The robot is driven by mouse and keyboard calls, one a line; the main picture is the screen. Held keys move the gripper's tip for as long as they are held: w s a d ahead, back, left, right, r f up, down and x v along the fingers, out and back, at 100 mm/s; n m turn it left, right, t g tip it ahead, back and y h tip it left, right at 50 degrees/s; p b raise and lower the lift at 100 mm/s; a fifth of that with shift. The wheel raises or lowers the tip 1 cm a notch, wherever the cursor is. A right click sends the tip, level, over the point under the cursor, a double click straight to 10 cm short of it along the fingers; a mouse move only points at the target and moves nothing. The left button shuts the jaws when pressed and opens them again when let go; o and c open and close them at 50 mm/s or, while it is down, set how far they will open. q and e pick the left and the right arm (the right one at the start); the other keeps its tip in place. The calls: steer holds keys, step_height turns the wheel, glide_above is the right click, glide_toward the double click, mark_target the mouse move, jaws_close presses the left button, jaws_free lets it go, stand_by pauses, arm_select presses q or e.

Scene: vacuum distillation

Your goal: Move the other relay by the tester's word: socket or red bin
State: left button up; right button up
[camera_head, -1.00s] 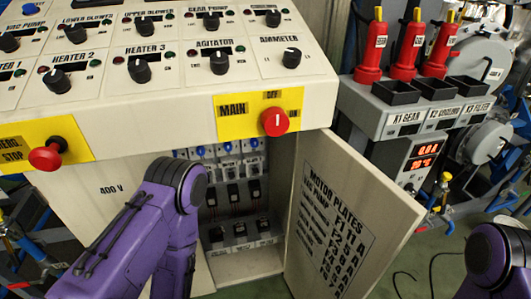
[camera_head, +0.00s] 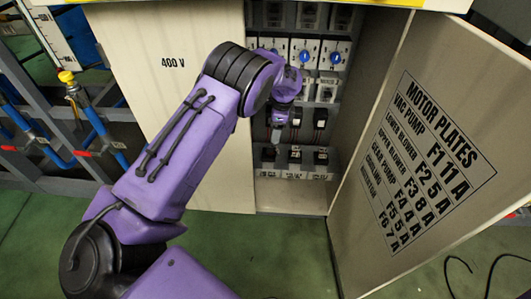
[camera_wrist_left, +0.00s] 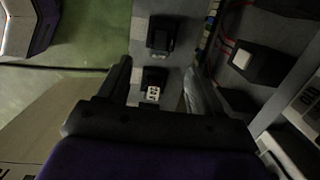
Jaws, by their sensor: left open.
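My left gripper (camera_head: 276,134) is inside the open cabinet, pointing down over the lower row. In the left wrist view the gripper (camera_wrist_left: 158,70) is open, its fingers either side of a small black block with a pale face (camera_wrist_left: 153,92). I cannot tell whether they touch it. Another black block (camera_wrist_left: 161,33) sits beyond it. In the head view, black relay-like blocks (camera_head: 294,156) (camera_head: 320,157) stand on the grey lower shelf, and another (camera_head: 268,155) is below the gripper. Which one is the other relay is unclear. The tester and a red bin are not in view now.
The cabinet door (camera_head: 425,160), lettered "MOTOR PLATES", stands open at the right. The cabinet front panel (camera_head: 185,90) is left of the opening. Blue-knobbed switches (camera_head: 306,56) and further black blocks (camera_head: 320,117) sit above. Green floor (camera_head: 270,245) is clear in front.

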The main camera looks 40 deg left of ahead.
mark_target(271, 148)
arm_select(q)
steer(key=f, duration=0.3)
steer(key=a+f+b, duration=0.1)
steer(key=f, duration=0.6)
steer(key=shift+s+a+b, duration=0.2)
steer(key=shift+s+b, duration=0.05)
steer(key=shift+b, duration=0.1)
steer(key=c, duration=1.1)
